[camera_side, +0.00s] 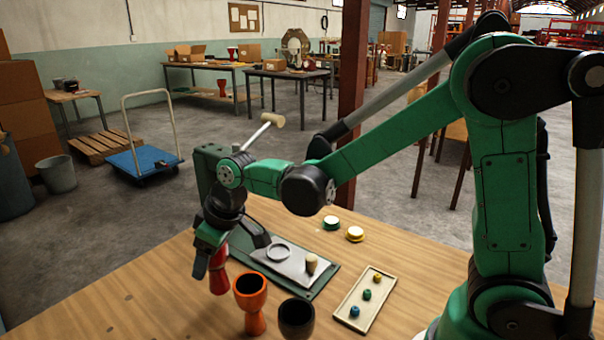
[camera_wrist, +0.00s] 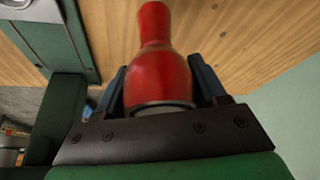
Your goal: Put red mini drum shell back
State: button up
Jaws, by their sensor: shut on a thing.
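The red mini drum shell (camera_side: 219,272) hangs below my gripper (camera_side: 210,262) in the side view, over the left part of the wooden table. In the wrist view the red shell (camera_wrist: 158,62) sits between the two dark fingers of my gripper (camera_wrist: 158,92), which is shut on it. Its wide end is toward the palm and its narrower end points away. I cannot tell whether its lower end touches the table. An orange drum shell (camera_side: 251,302) and a black drum shell (camera_side: 296,318) stand upright to its right.
A green press-like stand with a grey plate (camera_side: 283,262) and a tan peg (camera_side: 311,264) is behind. A cream tray (camera_side: 350,317) holds small coloured knobs. Green (camera_side: 331,223) and yellow (camera_side: 355,234) round pieces lie farther back. The table's left front (camera_side: 130,310) is clear.

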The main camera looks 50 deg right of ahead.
aim_at(214, 271)
jog(key=shift+f, duration=1.8)
jog(key=o, duration=1.3)
jog(key=shift+f, duration=0.1)
jog(key=shift+o, duration=0.2)
jog(key=v, duration=1.1)
jog(key=s+d+m+t+h, duration=0.1)
jog(key=s+d+m+t, duration=0.2)
jog(key=s, duration=0.4)
jog(key=shift+d+f+m+h, duration=0.45)
jog(key=shift+d+m, duration=0.25)
jog(key=shift+d, duration=0.65)
jog(key=shift+s, duration=0.15)
